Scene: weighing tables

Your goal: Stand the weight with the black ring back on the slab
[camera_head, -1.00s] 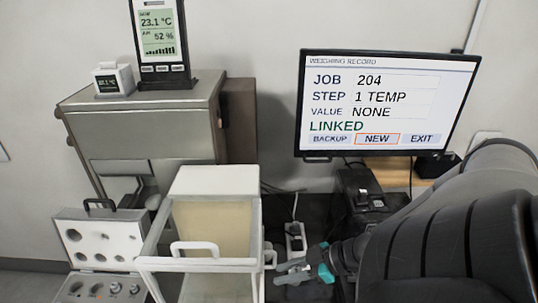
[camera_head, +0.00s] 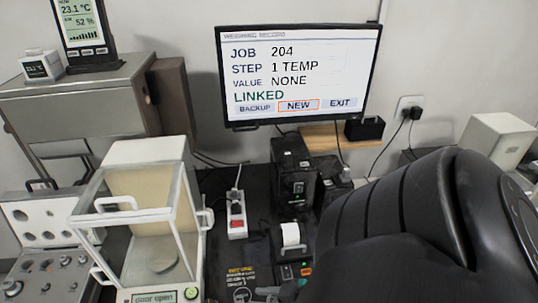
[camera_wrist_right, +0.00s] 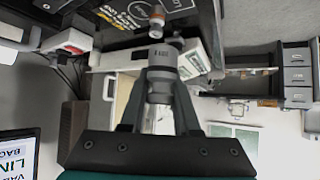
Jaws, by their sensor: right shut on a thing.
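My right gripper (camera_wrist_right: 158,72) is shut on a grey metal cylinder (camera_wrist_right: 158,92), which sits between the two fingers in the right wrist view. I cannot clearly make out a black ring on it. The dark slab-like surface (camera_head: 222,262) lies right of the balance. My left gripper is not in view.
The glass-sided balance (camera_head: 150,215) stands on the left, its display reading "door open". A weight case (camera_head: 45,215) is farther left. A printer (camera_head: 292,245), a power strip (camera_head: 237,222) and a black device (camera_head: 293,170) stand near the middle, below the monitor (camera_head: 300,75).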

